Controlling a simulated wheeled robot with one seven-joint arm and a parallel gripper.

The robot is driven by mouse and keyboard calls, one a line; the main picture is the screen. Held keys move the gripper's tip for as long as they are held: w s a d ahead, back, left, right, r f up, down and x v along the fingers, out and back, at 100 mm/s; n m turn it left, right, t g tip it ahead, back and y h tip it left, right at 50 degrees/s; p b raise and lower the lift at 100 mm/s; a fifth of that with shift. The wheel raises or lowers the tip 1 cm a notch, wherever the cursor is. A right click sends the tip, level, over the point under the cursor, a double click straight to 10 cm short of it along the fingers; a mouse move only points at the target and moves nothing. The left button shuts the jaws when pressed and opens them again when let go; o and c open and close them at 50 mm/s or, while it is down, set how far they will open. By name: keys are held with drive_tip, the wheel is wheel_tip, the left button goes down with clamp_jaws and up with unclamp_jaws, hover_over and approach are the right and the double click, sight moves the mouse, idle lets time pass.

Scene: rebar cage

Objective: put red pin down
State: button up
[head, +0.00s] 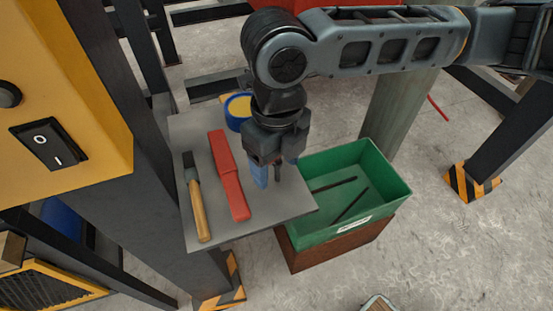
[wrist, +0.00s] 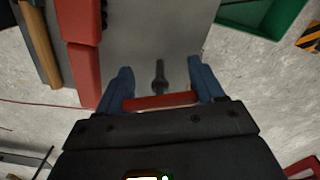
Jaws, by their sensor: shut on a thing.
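The red pin (wrist: 160,101) shows in the wrist view as a red crossbar with a dark shank (wrist: 160,75) pointing away from me. My gripper (wrist: 162,88) is shut on the crossbar, with one blue finger at each end of it. In the head view my gripper (head: 274,170) points down over the right part of the grey shelf (head: 190,128), and the dark shank of the pin shows beside a blue finger. I cannot tell whether the shank touches the shelf.
A red tool (head: 230,178), a wooden-handled tool (head: 198,208) and a blue-rimmed yellow roll (head: 238,110) lie on the shelf left of and behind my gripper. A green bin (head: 385,190) with dark bars inside stands right of the shelf on a brown box (head: 315,256).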

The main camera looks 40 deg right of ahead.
drive_tip(key=shift+f, duration=0.1)
drive_tip(key=o, duration=1.1)
wheel_tip(320, 180, up, 12)
drive_tip(key=shift+r, duration=0.15)
